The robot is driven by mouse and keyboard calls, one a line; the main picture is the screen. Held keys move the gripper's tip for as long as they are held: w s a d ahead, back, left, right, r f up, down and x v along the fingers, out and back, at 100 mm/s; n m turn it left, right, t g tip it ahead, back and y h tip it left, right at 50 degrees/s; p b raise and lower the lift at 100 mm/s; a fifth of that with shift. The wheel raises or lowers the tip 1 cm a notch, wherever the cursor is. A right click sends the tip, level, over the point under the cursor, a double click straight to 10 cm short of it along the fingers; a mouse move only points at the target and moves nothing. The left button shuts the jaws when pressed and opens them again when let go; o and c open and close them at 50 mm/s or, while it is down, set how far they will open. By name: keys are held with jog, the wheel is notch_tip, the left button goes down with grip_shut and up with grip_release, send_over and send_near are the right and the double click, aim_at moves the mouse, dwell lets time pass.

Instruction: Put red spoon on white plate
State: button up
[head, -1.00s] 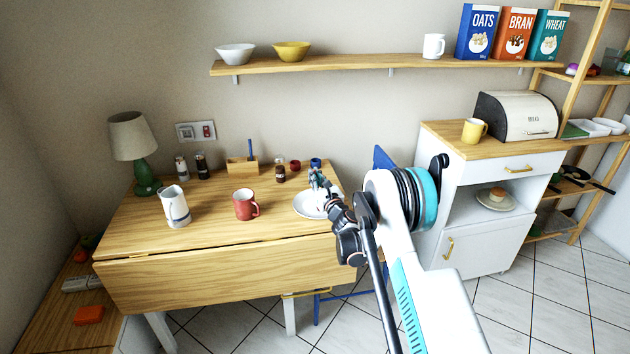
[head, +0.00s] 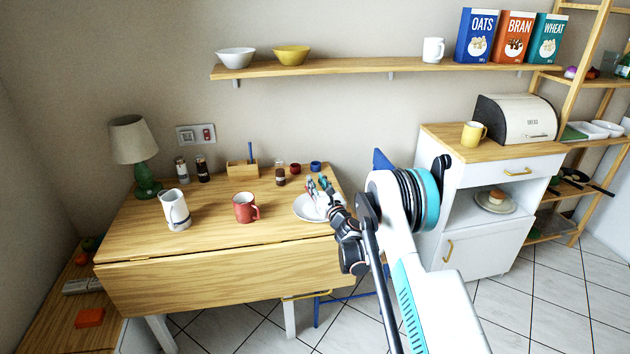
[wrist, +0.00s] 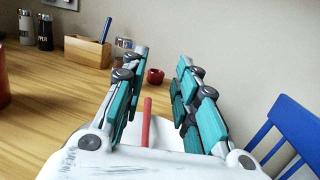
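The white plate (head: 303,211) lies near the right end of the wooden table, partly hidden behind my gripper. My gripper (head: 320,184) is just above the plate, with its teal fingers spread apart; it also shows in the wrist view (wrist: 158,75). The red spoon's handle (wrist: 147,122) shows between the fingers in the wrist view, with clear gaps to both sides. It appears to lie over the white plate. The spoon's bowl is hidden, and I cannot tell exactly how it rests.
A red mug (head: 244,207) and a white jug (head: 174,210) stand left of the plate. A brown jar (head: 280,176), a small red pot (head: 295,168) and a blue pot (head: 316,165) stand behind it. A blue chair (wrist: 292,135) is at the right.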

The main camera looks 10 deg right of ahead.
jog(key=p+v, duration=0.2)
jog(key=v, duration=0.7)
jog(key=shift+s+d+p, duration=0.15)
jog(key=shift+s+p, duration=0.2)
jog(key=shift+s+r, duration=0.1)
jog(key=shift+r, duration=0.15)
jog(key=d+r+m+h, duration=0.2)
jog(key=r+m, duration=0.4)
jog(key=r, duration=0.2)
jog(key=d+r+m+h, duration=0.25)
jog(key=r+m, duration=0.25)
jog(key=r, duration=0.3)
jog(key=s+d+r+m+g+h, duration=0.1)
jog(key=s+r+m+g+h, duration=0.25)
jog(key=s+r+m, duration=0.75)
jog(key=s+a+f+m+g+y, duration=0.1)
jog(key=s+m, duration=0.4)
jog(key=s, duration=0.7)
jog(key=s+a+f+m+g+y, duration=0.1)
jog(key=s+a+m+g, duration=0.3)
jog(key=s, duration=0.9)
jog(key=s+a+f+m+g+y, duration=0.2)
jog(key=s+m, duration=0.5)
jog(key=s, duration=0.6)
jog(key=shift+a+f+m+g, duration=0.3)
jog(key=shift+a+f+g, duration=0.25)
jog(key=shift+f+g, duration=0.3)
